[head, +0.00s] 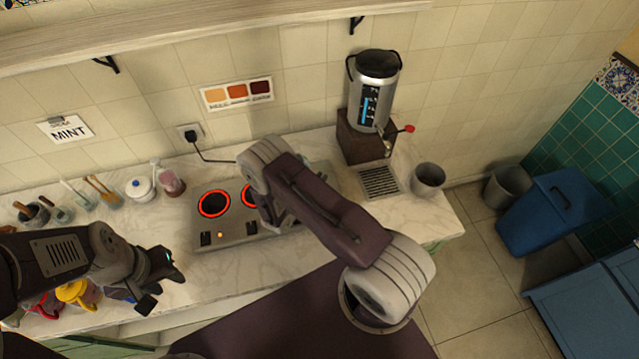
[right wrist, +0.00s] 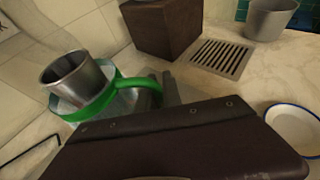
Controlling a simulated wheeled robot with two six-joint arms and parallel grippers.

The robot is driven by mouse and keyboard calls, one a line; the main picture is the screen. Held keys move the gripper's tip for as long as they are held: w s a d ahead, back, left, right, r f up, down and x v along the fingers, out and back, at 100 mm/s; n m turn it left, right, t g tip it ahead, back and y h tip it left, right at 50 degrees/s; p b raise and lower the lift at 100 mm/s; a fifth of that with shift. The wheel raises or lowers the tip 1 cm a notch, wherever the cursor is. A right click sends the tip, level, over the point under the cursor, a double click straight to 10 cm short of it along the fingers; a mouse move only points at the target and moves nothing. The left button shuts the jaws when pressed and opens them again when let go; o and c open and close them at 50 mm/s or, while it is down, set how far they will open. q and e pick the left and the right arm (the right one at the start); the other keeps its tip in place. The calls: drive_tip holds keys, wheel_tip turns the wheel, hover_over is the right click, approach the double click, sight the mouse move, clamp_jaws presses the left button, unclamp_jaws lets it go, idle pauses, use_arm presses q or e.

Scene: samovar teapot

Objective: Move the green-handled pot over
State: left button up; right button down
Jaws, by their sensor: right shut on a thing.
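The green-handled pot (right wrist: 78,104) shows at the left of the right wrist view, with a green rim and a steel cup-like part rising from its top. Its green handle (right wrist: 142,84) reaches to the fingers of my right gripper (right wrist: 163,88), which is shut on it. In the head view my right arm hides the pot and that gripper, over the right part of the hob (head: 235,240). My left gripper (head: 160,283) is open and looks empty, above the counter's front left, beside the yellow pot (head: 78,292).
A samovar (head: 372,90) stands on a brown block (head: 358,140) at the back, behind a drain grille (head: 379,182) and grey cup (head: 428,178). Two hob rings glow red. Jars and utensils line the back left. A blue-rimmed white dish (right wrist: 296,128) lies at right.

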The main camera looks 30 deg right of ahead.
wheel_tip(320, 180, down, 3)
drive_tip(key=shift+r, duration=0.2)
drive_tip(key=shift+f, duration=0.35)
drive_tip(key=c, duration=1.5)
unclamp_jaws()
drive_tip(key=shift+s, duration=0.1)
drive_tip(key=shift+r, duration=0.1)
